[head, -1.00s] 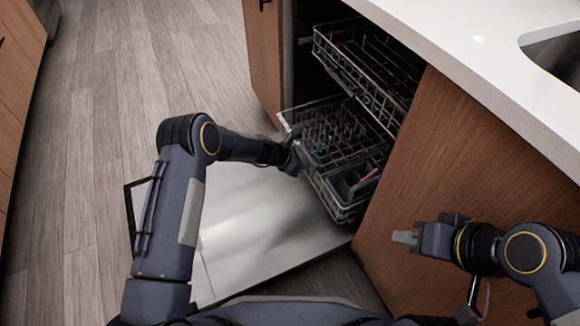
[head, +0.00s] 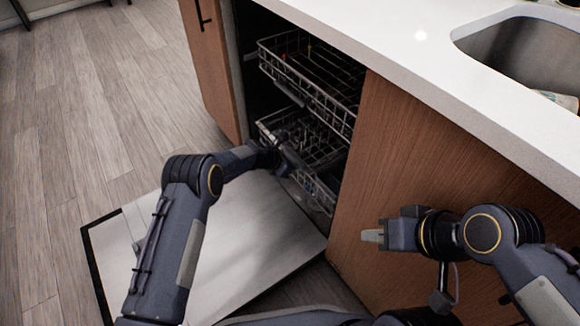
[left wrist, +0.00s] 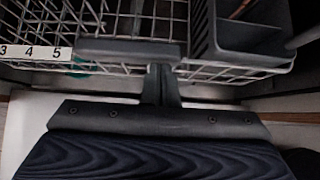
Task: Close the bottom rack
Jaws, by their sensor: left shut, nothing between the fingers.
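The bottom rack (head: 318,150) is a grey wire basket low in the dishwasher, partly hidden by my left arm. In the left wrist view its wire front (left wrist: 215,68) lies right before my left gripper, with a grey cutlery basket (left wrist: 245,38) at the right. The dishwasher door (head: 240,235) is folded down flat under the rack. My right gripper (head: 372,236) is empty before the wood panel; its finger gap is unclear.
The top rack (head: 312,80) juts out a little above the bottom rack. A white counter (head: 400,60) with a sink (head: 525,50) overhangs at the right. A wood panel (head: 410,150) borders the opening on the right. The floor at the left is clear.

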